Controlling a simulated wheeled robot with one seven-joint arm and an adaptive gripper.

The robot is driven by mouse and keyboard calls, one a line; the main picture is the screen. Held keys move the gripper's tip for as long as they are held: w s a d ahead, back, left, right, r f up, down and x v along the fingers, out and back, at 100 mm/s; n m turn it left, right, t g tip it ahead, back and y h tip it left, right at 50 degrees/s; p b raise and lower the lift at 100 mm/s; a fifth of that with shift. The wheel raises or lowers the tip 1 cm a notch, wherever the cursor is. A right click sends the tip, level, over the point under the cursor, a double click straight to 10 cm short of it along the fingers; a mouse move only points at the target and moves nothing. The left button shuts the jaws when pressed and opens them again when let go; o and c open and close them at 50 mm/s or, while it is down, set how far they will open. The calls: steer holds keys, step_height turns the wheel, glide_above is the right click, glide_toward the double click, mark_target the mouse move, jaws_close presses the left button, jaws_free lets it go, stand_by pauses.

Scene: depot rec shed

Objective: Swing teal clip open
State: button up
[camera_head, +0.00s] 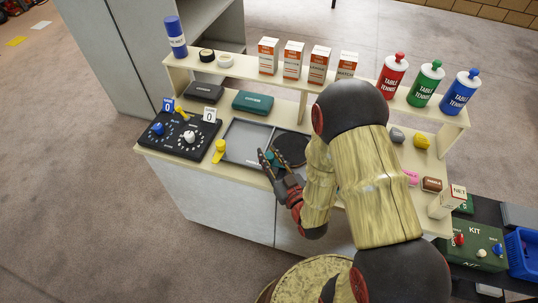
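A small teal piece, which looks like the teal clip (273,159), shows at the front right of the grey tray (246,139), beside a black round pad. My gripper (270,158) reaches in from the lower right, and its dark fingers are spread apart around the teal piece. The fingers partly hide it, so I cannot tell whether they touch it or how far open the clip is. A yellow clip-like piece (219,150) stands at the left edge of the tray.
A black control panel (180,136) with knobs is at the left. A green case (253,102) lies behind the tray. Boxes (293,60) and table tennis bottles (425,83) line the raised shelf. My arm hides much of the counter's right half.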

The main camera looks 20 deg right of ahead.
jaws_close()
steer(key=shift+a+m+h, duration=0.1)
steer(key=shift+m+h, duration=0.3)
steer(key=shift+h, duration=0.2)
steer(key=shift+a+m+h+b, duration=0.1)
steer(key=shift+m+h+b, duration=0.5)
steer(key=shift+h, duration=0.5)
steer(key=m+g+h, duration=0.1)
steer(key=m+h, duration=0.1)
steer(key=h, duration=0.2)
steer(key=m+g+h+b, duration=0.1)
steer(key=m+h, duration=0.2)
steer(key=h, duration=0.1)
steer(key=shift+w+m, duration=0.1)
steer(key=shift+m, duration=0.2)
steer(key=m+g+h+p, duration=0.1)
steer(key=m+g+h, duration=0.4)
steer(key=h, duration=0.1)
steer(key=shift+g, duration=0.4)
steer(key=m+g+h+p, duration=0.1)
steer(key=m+g, duration=0.1)
steer(key=g, duration=0.1)
steer(key=m+g+h+p, duration=0.1)
steer(key=m+g+h, duration=0.1)
steer(key=m+g, duration=0.1)
steer(key=shift+d+g, duration=0.2)
steer(key=shift+g, duration=0.2)
steer(key=shift+m+g, duration=0.3)
